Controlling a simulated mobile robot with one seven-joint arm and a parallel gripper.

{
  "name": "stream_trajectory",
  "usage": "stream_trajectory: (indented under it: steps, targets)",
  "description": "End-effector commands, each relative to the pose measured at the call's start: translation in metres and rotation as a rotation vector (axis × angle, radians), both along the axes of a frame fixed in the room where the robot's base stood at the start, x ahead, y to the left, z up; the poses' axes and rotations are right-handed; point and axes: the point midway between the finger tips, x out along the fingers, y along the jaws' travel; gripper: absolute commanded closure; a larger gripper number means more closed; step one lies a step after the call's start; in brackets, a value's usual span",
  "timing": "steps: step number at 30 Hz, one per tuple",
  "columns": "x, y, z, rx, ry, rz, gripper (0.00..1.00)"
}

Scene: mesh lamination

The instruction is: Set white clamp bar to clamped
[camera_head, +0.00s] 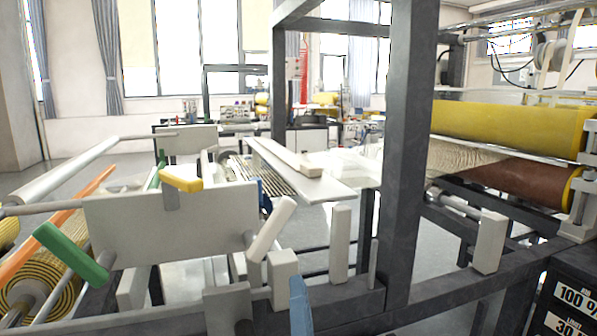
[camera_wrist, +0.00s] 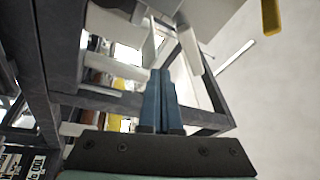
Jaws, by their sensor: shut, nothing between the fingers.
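A long white bar (camera_head: 284,156) lies along a pale flat plate (camera_head: 310,182) in the middle of the head view; it looks like the clamp bar. Its near end is a little raised, and I cannot tell whether it presses on the plate. A tilted white handle (camera_head: 271,230) stands nearer, beside the grey panel. My gripper (camera_head: 297,282) shows as blue fingers at the bottom of the head view, below and nearer than the bar and apart from it. In the wrist view, my gripper (camera_wrist: 160,73) is shut and empty, its blue fingers together in front of the dark frame.
A dark post (camera_head: 405,150) and dark beam (camera_head: 470,262) stand right of my gripper. White upright blocks (camera_head: 340,243) rise close by. A grey panel (camera_head: 165,225) with yellow (camera_head: 181,180) and green (camera_head: 70,252) handles fills the left.

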Motion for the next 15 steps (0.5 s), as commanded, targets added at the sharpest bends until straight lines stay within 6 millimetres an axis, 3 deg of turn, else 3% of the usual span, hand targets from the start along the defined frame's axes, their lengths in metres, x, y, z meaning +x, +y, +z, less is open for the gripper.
stream_trajectory:
  steps: [1, 15]
  targets:
    - [0.001, -0.002, 0.015, 0.034, 0.019, 0.006, 1.0]
    - [0.0, -0.013, 0.041, 0.382, 0.175, 0.048, 1.0]
